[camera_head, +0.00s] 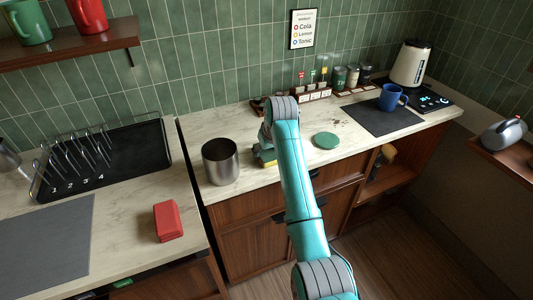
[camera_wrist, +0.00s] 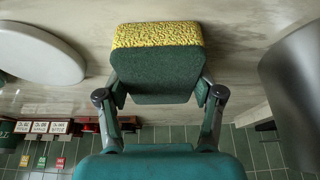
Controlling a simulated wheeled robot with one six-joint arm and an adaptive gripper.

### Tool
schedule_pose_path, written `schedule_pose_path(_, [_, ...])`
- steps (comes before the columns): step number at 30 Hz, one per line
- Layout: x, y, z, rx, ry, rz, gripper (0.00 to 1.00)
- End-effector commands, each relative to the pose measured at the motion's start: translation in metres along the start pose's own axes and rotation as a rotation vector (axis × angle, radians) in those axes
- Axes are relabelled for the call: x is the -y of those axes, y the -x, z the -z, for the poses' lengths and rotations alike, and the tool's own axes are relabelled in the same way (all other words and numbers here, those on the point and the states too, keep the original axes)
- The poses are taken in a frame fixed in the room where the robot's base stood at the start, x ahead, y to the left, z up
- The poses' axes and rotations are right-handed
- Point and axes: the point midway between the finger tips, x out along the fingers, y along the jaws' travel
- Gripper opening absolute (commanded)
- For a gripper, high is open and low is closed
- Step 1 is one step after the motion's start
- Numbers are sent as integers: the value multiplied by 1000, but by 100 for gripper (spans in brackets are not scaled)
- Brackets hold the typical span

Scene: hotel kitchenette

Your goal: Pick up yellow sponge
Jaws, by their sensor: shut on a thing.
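The yellow sponge (camera_wrist: 158,35) has a dark green pad (camera_wrist: 155,83) on one side. In the wrist view it sits between the two fingers of my gripper (camera_wrist: 158,98), which press against its sides. In the head view a small part of the sponge (camera_head: 269,164) shows below my gripper (camera_head: 265,150), just right of the metal canister. My arm hides much of it there. It is at or close to the counter top; I cannot tell whether it touches.
The metal canister (camera_head: 220,161) stands close on the left, and a green disc (camera_head: 326,140) lies on the right. A blue mug (camera_head: 391,98) stands on a dark mat. A red block (camera_head: 168,221) and a dish rack (camera_head: 105,158) are on the left counter, across a gap.

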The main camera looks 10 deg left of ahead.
Motion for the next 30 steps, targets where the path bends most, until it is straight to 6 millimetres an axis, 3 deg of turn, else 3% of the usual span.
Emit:
schedule_pose_path(5, [0,8,4,-1,0,0,55])
schedule_pose_path(15, [0,66,28,-3,0,-1,55])
schedule_pose_path(21, [0,90,38,-2,0,0,55])
schedule_pose_path(30, [0,97,40,1,0,0,55])
